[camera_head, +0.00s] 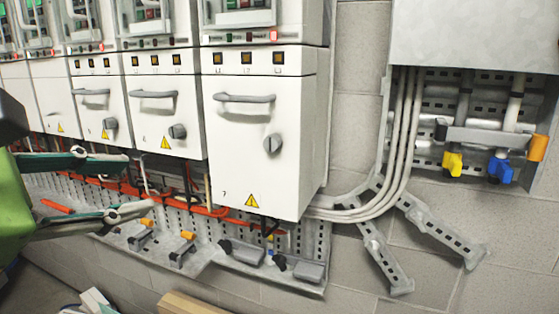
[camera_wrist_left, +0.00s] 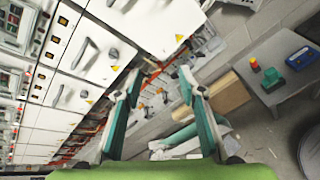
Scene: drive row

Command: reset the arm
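My left gripper (camera_head: 138,184) comes in from the left edge of the head view. Its two teal and grey fingers are spread apart with nothing between them. In the left wrist view the same gripper (camera_wrist_left: 160,80) is open and empty too. It is in front of the row of white drive cabinets (camera_head: 265,155), near the lower ones and the orange cabling. My right gripper is in neither view.
An orange cable run (camera_head: 190,208) passes below the cabinets. Grey conduits (camera_head: 400,130) and a valve bracket with a yellow knob (camera_head: 452,164) and a blue knob (camera_head: 500,170) are at the right. A grey table (camera_wrist_left: 280,75) and cardboard box (camera_wrist_left: 228,95) show in the wrist view.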

